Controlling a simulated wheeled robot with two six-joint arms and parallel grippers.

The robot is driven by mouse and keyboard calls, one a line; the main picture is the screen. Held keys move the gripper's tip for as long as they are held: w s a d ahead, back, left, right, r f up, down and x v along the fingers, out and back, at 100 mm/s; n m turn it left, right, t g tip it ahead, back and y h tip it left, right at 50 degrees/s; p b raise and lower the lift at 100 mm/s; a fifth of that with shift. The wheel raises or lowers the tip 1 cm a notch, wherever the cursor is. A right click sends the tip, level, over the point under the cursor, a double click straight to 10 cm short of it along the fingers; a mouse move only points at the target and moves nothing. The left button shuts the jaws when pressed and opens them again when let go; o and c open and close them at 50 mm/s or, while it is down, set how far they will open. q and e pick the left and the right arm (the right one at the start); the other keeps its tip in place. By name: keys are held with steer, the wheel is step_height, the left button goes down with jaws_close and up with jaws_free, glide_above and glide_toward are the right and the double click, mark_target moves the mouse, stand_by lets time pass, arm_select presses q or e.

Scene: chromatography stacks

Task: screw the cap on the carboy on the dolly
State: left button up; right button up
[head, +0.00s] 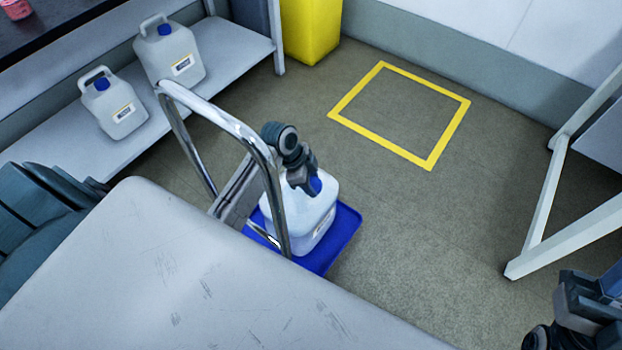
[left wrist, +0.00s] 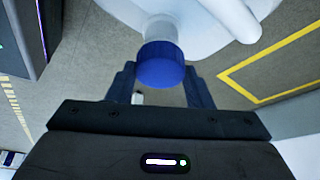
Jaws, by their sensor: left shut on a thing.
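The white carboy (head: 300,216) stands upright on the blue deck of the dolly (head: 345,232). My left gripper (head: 313,180) is above the carboy, shut on the blue cap (head: 316,186). In the left wrist view the blue cap (left wrist: 160,66) sits between the two dark fingers (left wrist: 162,88), at the mouth of the carboy's white neck (left wrist: 158,28). The cap lines up with the neck; how far it is threaded cannot be seen. Parts of my right arm show at the lower right of the head view, and its jaws are not clear.
The dolly's chrome handle (head: 228,124) rises close beside my left gripper. Two capped carboys (head: 112,104) (head: 170,54) stand on a shelf at the upper left. A yellow bin (head: 310,28) and an empty yellow floor square (head: 432,160) lie behind. A pale worktop (head: 190,270) fills the front.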

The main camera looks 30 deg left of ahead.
arm_select(q)
steer(key=shift+f, duration=0.2)
steer(key=shift+f+b, duration=0.3)
steer(key=shift+f, duration=0.5)
steer(key=shift+f, duration=0.1)
steer(key=shift+f, duration=0.3)
